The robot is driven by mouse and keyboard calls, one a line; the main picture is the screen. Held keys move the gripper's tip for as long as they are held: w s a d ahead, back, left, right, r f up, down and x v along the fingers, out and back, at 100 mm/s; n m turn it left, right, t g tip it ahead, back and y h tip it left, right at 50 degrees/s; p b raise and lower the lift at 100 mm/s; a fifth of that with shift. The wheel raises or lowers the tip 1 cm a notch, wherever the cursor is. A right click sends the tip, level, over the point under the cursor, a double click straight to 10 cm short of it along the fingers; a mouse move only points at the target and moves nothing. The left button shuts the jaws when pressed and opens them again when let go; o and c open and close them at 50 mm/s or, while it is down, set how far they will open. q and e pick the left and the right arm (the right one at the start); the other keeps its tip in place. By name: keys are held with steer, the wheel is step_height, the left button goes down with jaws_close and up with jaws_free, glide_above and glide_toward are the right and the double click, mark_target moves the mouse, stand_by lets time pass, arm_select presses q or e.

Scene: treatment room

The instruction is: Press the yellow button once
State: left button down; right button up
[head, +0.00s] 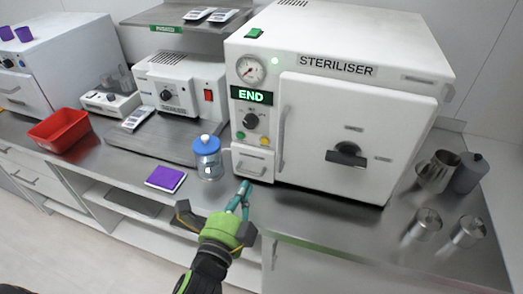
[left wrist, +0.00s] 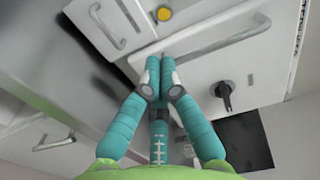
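The yellow button (head: 265,140) is small and round, low on the control panel of the white steriliser (head: 330,88), right of a small green button (head: 240,135) and below a black knob (head: 250,121). It also shows near the top of the left wrist view (left wrist: 164,14). My left gripper (head: 243,190) is in front of the steriliser's lower left, below the button and apart from it. Its teal fingers come together at the tips in the left wrist view (left wrist: 160,72), with nothing seen between them. My right gripper is not in view.
A jar with a blue lid (head: 207,157) and a purple pad (head: 166,179) are on the counter to the left. The steriliser's door handle (head: 282,135) stands out right of the button. Metal cups (head: 427,223) are at the right. The steriliser's display (head: 252,95) reads END.

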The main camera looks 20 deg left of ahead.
arm_select(q)
steer(key=p, duration=0.3)
glide_toward(264, 142)
steer(key=w, duration=0.5)
steer(key=shift+w+d+f, duration=0.1)
steer(key=shift+w+f, duration=0.3)
steer(key=shift+w, duration=0.65)
steer(key=shift+w, duration=0.6)
steer(key=shift+r, duration=0.35)
steer(key=shift+p, duration=0.35)
